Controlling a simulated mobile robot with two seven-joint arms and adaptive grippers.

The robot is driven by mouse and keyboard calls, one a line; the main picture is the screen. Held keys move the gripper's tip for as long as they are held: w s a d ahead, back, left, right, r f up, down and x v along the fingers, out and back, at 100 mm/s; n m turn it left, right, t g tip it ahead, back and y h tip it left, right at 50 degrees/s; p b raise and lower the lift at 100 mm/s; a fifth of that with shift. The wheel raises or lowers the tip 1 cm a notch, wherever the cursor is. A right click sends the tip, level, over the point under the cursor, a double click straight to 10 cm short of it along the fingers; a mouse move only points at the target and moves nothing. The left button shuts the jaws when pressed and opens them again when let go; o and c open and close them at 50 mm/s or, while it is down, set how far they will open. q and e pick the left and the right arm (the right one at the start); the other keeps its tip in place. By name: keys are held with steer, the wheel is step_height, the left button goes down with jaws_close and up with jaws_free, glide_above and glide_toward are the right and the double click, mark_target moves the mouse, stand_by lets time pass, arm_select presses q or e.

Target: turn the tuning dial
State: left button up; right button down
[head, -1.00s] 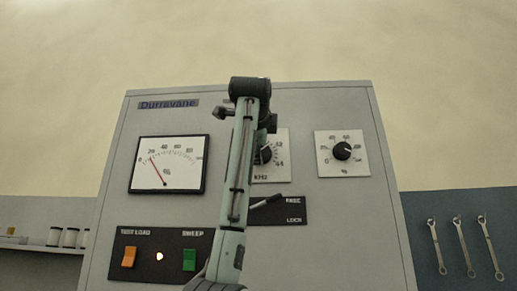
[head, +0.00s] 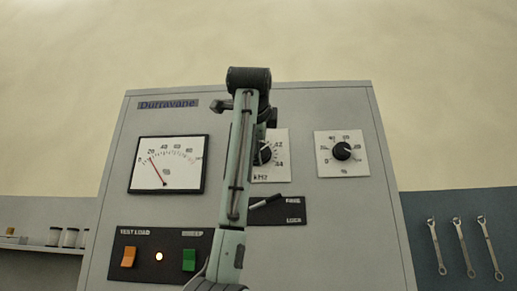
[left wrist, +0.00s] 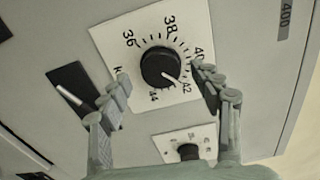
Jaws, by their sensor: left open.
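The tuning dial is a black round knob (left wrist: 160,67) on a white kHz plate. In the left wrist view its white pointer line aims near the 42 mark. In the head view the dial (head: 264,154) is partly hidden behind my left arm. My left gripper (left wrist: 159,70) is open, with one finger on each side of the knob over the plate. Gaps show between fingers and knob; I cannot tell how far the tips are from the panel. In the head view the arm hides the fingers. My right gripper is in neither view.
A second dial with a % plate (head: 342,151) sits to the right. A lever switch (head: 266,201) is just below the tuning dial. A needle meter (head: 168,165), an orange switch (head: 129,257), a lit lamp (head: 159,257) and a green switch (head: 189,260) are at left.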

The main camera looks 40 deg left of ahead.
arm_select(q)
steer(key=v, duration=0.9)
steer(key=shift+s, duration=0.3)
steer(key=shift+d, duration=0.15)
